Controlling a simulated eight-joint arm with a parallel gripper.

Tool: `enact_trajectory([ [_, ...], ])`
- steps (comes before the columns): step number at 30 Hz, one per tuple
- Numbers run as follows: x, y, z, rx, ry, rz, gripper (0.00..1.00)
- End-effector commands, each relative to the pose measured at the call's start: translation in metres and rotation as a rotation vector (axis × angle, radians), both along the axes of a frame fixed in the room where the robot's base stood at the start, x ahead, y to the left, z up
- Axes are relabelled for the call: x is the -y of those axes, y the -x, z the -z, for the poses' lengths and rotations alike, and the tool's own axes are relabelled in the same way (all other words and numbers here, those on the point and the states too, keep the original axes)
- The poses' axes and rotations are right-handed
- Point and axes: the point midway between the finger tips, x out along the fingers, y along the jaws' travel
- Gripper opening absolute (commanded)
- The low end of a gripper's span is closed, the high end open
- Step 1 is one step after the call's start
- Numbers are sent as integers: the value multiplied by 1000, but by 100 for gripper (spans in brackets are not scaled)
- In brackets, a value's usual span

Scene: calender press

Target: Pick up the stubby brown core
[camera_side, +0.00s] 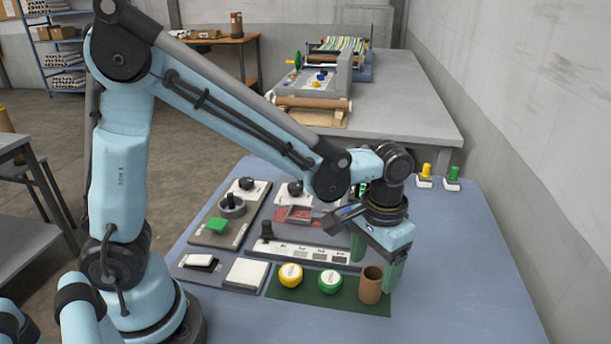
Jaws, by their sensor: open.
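The stubby brown core (370,287) is a short, hollow tube standing upright at the right end of a dark green mat (312,295). My gripper (374,270) points down over that end of the mat. Its two green fingers are spread apart, one behind and left of the core, the other just to its right and overlapping it in the picture. From this single view I cannot tell whether a finger touches the core or whether it lies squarely between them. The core's right edge is close against the near finger in the picture.
A yellow round tape (290,275) and a green one (329,281) sit left of the core. Behind them is a panel (300,253) with a black lever. Yellow (425,174) and green (453,177) buttons stand at the back. The blue table is clear at right.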

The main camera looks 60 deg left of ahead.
Motion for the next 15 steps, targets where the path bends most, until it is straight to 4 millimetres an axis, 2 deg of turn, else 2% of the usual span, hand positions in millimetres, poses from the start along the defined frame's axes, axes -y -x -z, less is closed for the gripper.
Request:
enact_trajectory([
  [6, -1, 0, 18, 1, 1, 0, 74],
  [14, -1, 0, 19, 1, 1, 0, 74],
  [15, -1, 0, 19, 1, 1, 0, 68],
])
